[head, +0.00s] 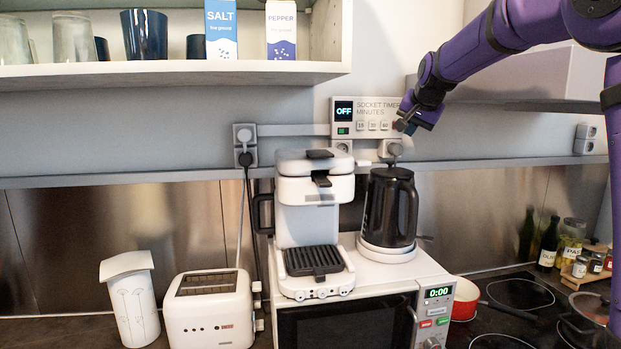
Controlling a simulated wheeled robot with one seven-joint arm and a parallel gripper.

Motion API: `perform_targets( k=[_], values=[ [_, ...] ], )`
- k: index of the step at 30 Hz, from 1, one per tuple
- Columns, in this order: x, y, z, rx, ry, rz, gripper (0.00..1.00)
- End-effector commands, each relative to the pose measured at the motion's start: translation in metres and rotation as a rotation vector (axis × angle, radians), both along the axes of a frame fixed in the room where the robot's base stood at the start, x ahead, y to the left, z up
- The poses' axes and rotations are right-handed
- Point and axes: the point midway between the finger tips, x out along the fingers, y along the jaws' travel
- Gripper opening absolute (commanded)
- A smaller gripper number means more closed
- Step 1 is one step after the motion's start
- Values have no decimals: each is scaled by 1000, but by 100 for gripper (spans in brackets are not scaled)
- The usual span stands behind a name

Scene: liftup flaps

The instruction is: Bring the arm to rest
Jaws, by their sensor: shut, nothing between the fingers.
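My purple arm (500,30) reaches in from the upper right. My gripper (403,126) is at its end, shut and empty. In the picture it overlaps the right end of the socket timer panel (372,104), whose display reads OFF. Whether it touches the panel cannot be told. The black kettle (386,212) stands on its white base below the gripper, on top of the microwave.
A white coffee machine (313,205) stands beside the kettle on the microwave (345,325). An open shelf (200,70) is at upper left, a range hood (520,75) behind my arm. A toaster (210,310), hob (515,290) and red pan (465,298) are below.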

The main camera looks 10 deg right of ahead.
Motion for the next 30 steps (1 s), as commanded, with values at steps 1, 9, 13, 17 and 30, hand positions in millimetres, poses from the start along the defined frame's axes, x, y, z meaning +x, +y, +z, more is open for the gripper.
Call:
perform_targets(
  k=[1,9,13,17,30],
  values=[
    [-4,1,1,-1,1,4,0],
    [-75,21,4,-27,49,96,0],
    [-129,37,-1,-57,87,170,0],
    [-184,53,-11,-93,124,249,0],
    [-363,96,-82,-259,252,512,0]
  ],
)
